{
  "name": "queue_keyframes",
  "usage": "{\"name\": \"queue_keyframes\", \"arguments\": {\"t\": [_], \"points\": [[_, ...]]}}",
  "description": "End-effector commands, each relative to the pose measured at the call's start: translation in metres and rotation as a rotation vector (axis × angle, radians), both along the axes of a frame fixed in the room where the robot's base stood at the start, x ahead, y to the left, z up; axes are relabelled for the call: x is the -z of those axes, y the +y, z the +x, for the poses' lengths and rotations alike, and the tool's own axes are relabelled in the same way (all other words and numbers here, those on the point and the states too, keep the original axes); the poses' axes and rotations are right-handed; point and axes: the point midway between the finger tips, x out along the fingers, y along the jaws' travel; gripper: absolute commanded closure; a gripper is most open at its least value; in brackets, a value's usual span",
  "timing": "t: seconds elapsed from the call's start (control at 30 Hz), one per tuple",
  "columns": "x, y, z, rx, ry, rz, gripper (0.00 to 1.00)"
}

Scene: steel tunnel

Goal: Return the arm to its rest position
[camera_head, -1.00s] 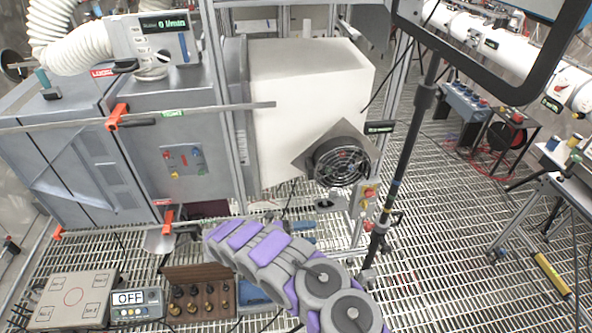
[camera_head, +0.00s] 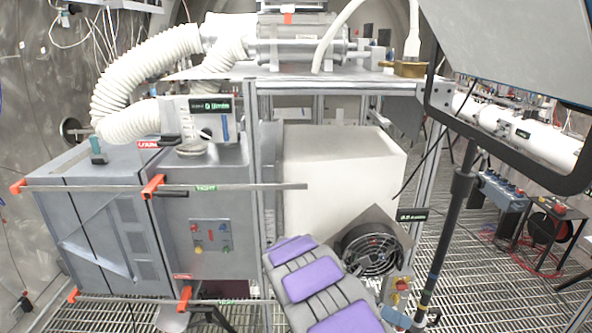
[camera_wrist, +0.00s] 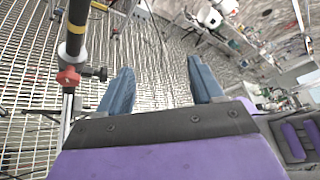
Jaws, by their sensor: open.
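My arm (camera_head: 312,282), grey with purple panels, reaches up from the bottom edge of the head view, in front of the grey cabinet and the white box. My gripper is not clearly seen in the head view. In the wrist view my gripper (camera_wrist: 160,88) shows two blue fingers spread well apart. Nothing is between them, and the grating floor shows behind. The gripper is open and empty. A black pole with a red clamp (camera_wrist: 70,77) stands left of the fingers, apart from them.
A grey cabinet (camera_head: 105,235) with orange-ended bars stands at left. A white box (camera_head: 340,175) and a fan (camera_head: 372,250) are behind my arm. A black stand pole (camera_head: 447,235) rises to the right. Grating floor (camera_head: 480,290) is open at lower right.

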Motion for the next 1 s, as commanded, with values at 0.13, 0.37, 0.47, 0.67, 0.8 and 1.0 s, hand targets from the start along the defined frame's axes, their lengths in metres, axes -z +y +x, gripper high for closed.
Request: {"name": "queue_keyframes", "arguments": {"t": [0.13, 0.37, 0.47, 0.67, 0.8, 1.0], "points": [[-0.019, -0.013, -0.035, 0.135, -0.184, 0.025, 0.34], [-0.036, -0.02, -0.09, 0.36, -0.464, 0.066, 0.34], [-0.04, -0.019, -0.114, 0.465, -0.58, 0.081, 0.34], [-0.042, -0.01, -0.162, 0.69, -0.797, 0.112, 0.34], [-0.04, 0.002, -0.193, 0.857, -0.935, 0.128, 0.34], [-0.034, 0.025, -0.236, 1.111, -1.105, 0.146, 0.34]]}}
